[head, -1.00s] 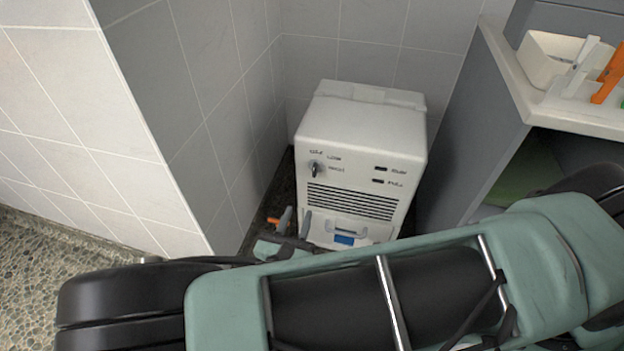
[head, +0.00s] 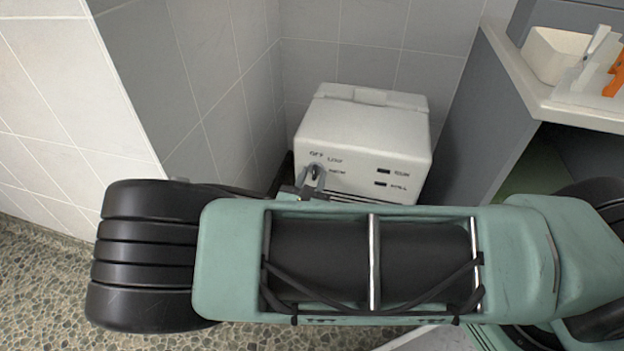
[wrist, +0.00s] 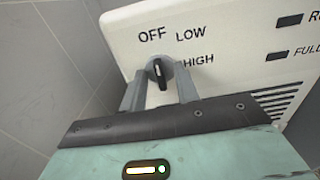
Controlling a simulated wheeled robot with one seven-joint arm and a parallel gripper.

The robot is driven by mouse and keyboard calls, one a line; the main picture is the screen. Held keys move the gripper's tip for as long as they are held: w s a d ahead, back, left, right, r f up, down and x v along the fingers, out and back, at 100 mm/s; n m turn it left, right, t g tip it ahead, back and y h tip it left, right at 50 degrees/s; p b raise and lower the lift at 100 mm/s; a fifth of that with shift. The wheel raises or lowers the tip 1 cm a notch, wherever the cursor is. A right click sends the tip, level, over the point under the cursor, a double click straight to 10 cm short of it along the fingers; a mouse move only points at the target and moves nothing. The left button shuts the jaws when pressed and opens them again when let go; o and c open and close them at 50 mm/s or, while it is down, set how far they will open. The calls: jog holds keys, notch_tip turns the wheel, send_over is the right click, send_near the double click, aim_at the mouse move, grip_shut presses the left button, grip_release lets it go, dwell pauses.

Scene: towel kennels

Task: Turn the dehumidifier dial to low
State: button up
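The dehumidifier (head: 365,130) is a white box in the tiled corner. Its dial (wrist: 159,74) is a dark knob with a white line, with OFF above it, LOW to the upper right and HIGH to the right. The knob stands nearly upright, its line toward OFF. My gripper (wrist: 161,80) is open, one grey finger on each side of the knob; I cannot tell whether either finger touches it. In the head view my gripper (head: 313,178) is at the panel's left side and partly covers the dial; my arm hides the lower front.
Grey tiled walls (head: 215,85) stand close on the left and behind. A counter (head: 540,95) at the right holds a white bin (head: 552,55) and an orange item (head: 617,75). Pebbled floor (head: 45,270) is free at the lower left.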

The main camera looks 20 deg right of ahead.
grip_shut()
jog(key=shift+r+m+p, duration=0.1)
jog(key=shift+m+p, duration=0.2)
jog(key=shift+p, duration=0.25)
jog(key=shift+r+m+p, duration=0.1)
jog(key=shift+m+p, duration=0.5)
jog(key=shift+p, duration=0.2)
jog(key=m+p, duration=0.3)
jog(key=shift+s+p, duration=0.1)
jog(key=shift+p, duration=0.25)
jog(key=shift+f+m+p, duration=0.15)
jog(key=shift+m+p, duration=0.7)
jog(key=shift+m, duration=0.1)
jog(key=shift+f+m+p, duration=0.15)
jog(key=shift+m+p, duration=0.65)
jog(key=shift+m, duration=0.15)
